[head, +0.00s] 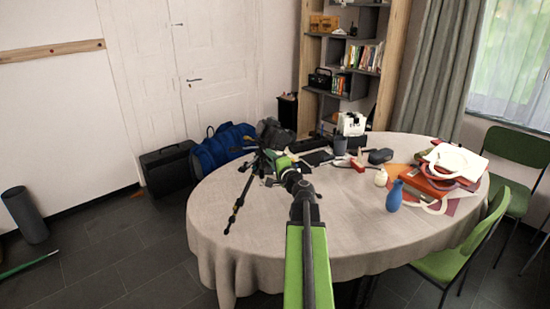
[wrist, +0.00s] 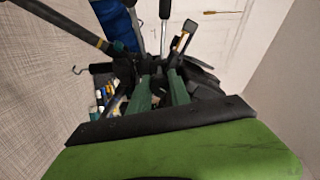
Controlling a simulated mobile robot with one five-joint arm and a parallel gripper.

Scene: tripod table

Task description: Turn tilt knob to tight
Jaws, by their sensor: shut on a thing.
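A black tripod (head: 240,200) stands on the round table, with its legs spread over the cloth. My gripper (head: 268,165) reaches out to the tripod's head at the back left of the table. In the wrist view the two green fingers of my gripper (wrist: 158,88) are close together at the dark tripod head (wrist: 200,82). They are shut on a small part there, which fits the tilt knob, but the fingers and dark parts around it hide it. A tripod leg (wrist: 60,22) shows at the upper left of the wrist view. The knob's setting cannot be read.
The table (head: 300,250) has a pale cloth and a clear front. A dark keyboard (head: 308,144) lies behind the tripod. Green chairs (head: 450,262) stand at the right.

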